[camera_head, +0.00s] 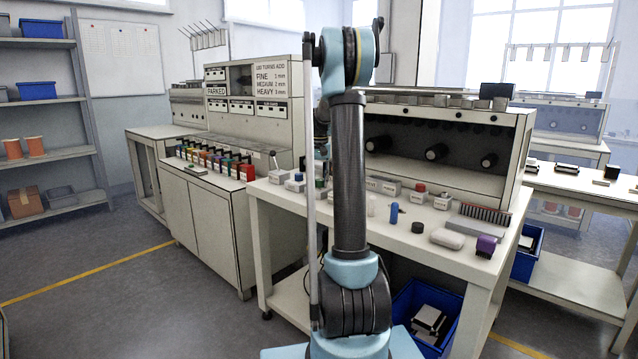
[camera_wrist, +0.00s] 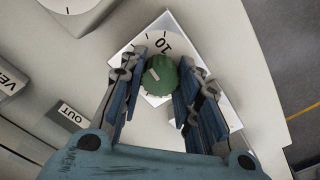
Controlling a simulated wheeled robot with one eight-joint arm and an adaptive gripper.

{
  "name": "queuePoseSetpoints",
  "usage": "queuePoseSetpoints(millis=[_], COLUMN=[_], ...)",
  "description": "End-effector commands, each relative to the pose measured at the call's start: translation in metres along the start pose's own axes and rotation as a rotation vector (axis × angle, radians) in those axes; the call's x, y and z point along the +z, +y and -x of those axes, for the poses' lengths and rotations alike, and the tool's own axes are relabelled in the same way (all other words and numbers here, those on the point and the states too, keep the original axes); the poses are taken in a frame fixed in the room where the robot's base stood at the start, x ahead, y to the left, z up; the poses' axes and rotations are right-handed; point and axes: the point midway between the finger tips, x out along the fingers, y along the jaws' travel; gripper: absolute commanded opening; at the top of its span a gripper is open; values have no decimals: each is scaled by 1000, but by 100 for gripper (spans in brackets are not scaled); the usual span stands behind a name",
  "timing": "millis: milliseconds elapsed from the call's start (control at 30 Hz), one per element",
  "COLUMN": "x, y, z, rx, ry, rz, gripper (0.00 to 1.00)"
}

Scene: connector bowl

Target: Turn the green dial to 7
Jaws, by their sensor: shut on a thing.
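The green dial (camera_wrist: 170,78) is a round knob with a pale pointer mark on its top, seen from above in the wrist view. It sits on a white square scale plate (camera_wrist: 213,88), where the number 10 and some ticks show beyond the dial. The other numbers are hidden by my fingers or too small to read. My gripper (camera_wrist: 162,82) has one blue-and-grey finger on each side of the dial and is shut on it. In the head view my arm hides the gripper.
In the wrist view, a plate marked OUT (camera_wrist: 71,116) lies left of the dial, and another round white scale (camera_wrist: 70,3) is at upper left. In the head view the bench holds a red knob (camera_head: 420,187), a blue bottle (camera_head: 394,213), a brush (camera_head: 486,212) and a purple block (camera_head: 486,246).

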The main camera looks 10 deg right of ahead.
Motion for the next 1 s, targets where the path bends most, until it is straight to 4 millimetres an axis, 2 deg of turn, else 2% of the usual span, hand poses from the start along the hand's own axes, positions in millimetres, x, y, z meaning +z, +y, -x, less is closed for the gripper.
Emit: queuePoseSetpoints(millis=[600,1000], x=[-1,-1], y=[-1,-1], z=[0,0], rx=[-1,0], ry=[3,3], rz=[544,717], gripper=[6,6])
